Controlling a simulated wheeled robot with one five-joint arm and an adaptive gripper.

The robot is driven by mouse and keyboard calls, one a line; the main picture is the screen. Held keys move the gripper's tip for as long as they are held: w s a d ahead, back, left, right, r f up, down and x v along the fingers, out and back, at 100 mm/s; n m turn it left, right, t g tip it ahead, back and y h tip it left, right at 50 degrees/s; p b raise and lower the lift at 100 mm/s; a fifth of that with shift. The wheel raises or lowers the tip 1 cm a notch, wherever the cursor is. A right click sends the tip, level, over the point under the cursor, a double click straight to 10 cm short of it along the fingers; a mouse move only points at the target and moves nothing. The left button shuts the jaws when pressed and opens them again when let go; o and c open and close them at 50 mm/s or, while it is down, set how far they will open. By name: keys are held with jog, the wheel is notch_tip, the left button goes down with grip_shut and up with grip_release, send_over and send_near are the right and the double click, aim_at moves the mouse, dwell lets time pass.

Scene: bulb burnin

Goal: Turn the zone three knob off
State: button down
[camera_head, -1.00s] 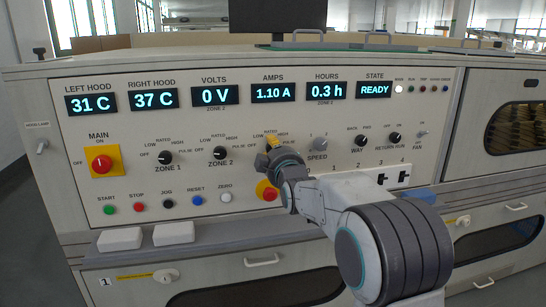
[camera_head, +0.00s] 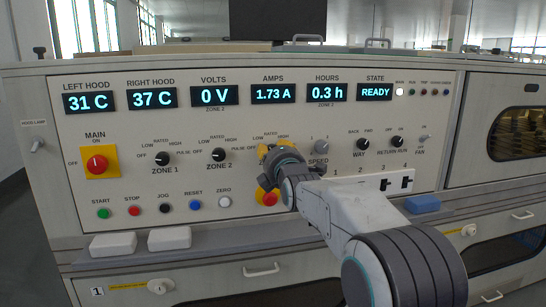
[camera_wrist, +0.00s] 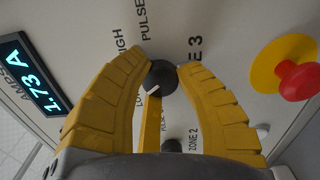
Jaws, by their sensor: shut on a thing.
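My gripper (camera_head: 268,150) is at the front panel, right of the zone 2 knob (camera_head: 218,154). In the wrist view its yellow fingers (camera_wrist: 162,75) are shut on the dark round zone three knob (camera_wrist: 160,80), one on each side. A pale mark on the knob faces the lower edge of that view, slightly left. Part of the zone 3 label (camera_wrist: 196,50) shows beside it. The knob's off label is hidden. In the head view my gripper covers the knob. The amps display (camera_head: 273,94) reads 1.73 A, and volts (camera_head: 214,97) reads 0 V.
A red button on a yellow base (camera_head: 268,198) sits just below my gripper and also shows in the wrist view (camera_wrist: 298,80). The speed knob (camera_head: 321,146) is close on the right. A ledge (camera_head: 220,238) runs below the panel, with white blocks (camera_head: 169,238) at left.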

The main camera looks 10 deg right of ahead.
jog(key=n+b, duration=0.1)
jog(key=n, duration=0.3)
jog(key=shift+n, duration=0.3)
jog(key=shift+n+b, duration=0.45)
jog(key=shift+n, duration=1.45)
jog(key=c, duration=0.9)
grip_release()
jog(key=shift+o, duration=0.2)
jog(key=shift+s, duration=0.1)
jog(key=s, duration=1.1)
jog(key=shift+s, duration=0.35)
